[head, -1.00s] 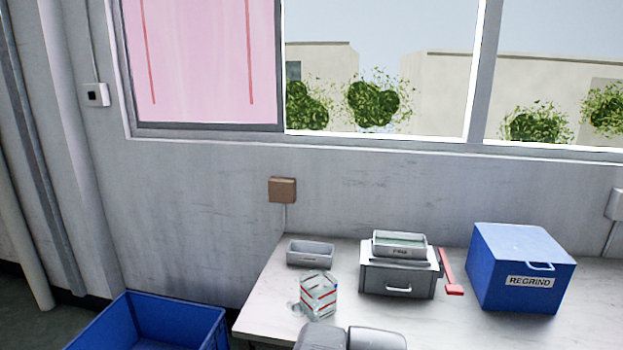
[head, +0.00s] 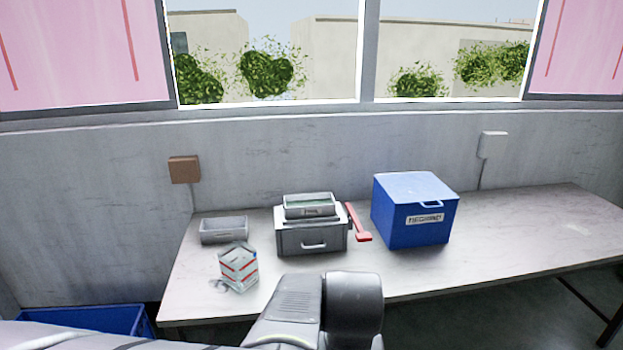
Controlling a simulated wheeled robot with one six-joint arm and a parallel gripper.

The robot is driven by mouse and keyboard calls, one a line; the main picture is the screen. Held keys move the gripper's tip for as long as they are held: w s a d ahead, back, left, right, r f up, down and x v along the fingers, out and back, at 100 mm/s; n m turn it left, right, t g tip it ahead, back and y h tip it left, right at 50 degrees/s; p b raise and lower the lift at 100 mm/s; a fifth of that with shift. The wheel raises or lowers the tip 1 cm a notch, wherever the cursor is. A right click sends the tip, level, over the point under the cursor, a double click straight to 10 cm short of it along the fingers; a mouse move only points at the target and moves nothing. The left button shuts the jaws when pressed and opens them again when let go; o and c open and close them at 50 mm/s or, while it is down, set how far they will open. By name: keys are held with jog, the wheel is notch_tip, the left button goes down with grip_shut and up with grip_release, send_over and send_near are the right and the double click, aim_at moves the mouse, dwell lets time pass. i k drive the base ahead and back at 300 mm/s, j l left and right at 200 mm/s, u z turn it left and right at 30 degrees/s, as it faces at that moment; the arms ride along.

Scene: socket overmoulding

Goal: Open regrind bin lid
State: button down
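The regrind bin (head: 408,232) is a blue box with a white label, standing on the table right of its middle objects. Its lid (head: 416,184) is down, and a light handle (head: 431,204) sits on the front edge above the label. My gripper is not in view. A grey part of my arm shows at the bottom middle, in front of the table and left of the bin.
A grey drawer box (head: 290,242) with a tray (head: 310,206) on top stands left of the bin, a red tool (head: 358,224) between them. A small grey tray (head: 223,231) and a clear striped container (head: 238,268) are further left. The table (head: 530,230) is clear to the right.

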aim_at(421, 188)
jog(key=z, duration=1)
jog(key=i, duration=1.05)
jog(key=l+z, duration=0.05)
jog(key=l, duration=0.05)
